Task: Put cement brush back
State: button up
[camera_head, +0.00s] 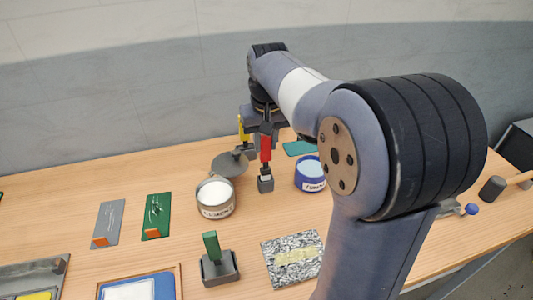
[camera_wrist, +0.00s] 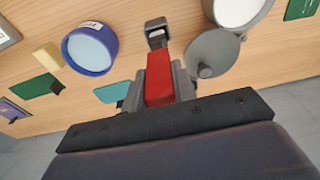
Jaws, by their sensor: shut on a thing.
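My gripper (camera_head: 264,132) is shut on the red handle of a brush (camera_head: 266,150), apparently the cement brush. In the wrist view the red handle (camera_wrist: 159,88) lies between the fingers of my gripper (camera_wrist: 161,74). The handle points down in the head view. A small dark block (camera_head: 265,184) is at its lower end and also shows in the wrist view (camera_wrist: 156,27); I cannot tell whether it is the brush head or a holder, nor whether it touches the table. An open grey pot (camera_head: 216,212) with a label and pale contents stands left of the brush.
A round grey lid (camera_head: 229,165) lies behind the pot. A blue pot (camera_head: 309,184) stands to the right. A green-handled tool (camera_head: 211,246) stands in a dark base in front. A speckled plate (camera_head: 277,272) and green card (camera_head: 156,222) lie nearby. My arm hides part of the right side.

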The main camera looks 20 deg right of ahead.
aim_at(265, 160)
jog(key=shift+f, duration=1.8)
jog(key=o, duration=1)
notch_tip(265, 160, up, 12)
jog(key=s, duration=0.1)
jog(key=shift+s+p, duration=0.25)
jog(key=shift+p, duration=0.1)
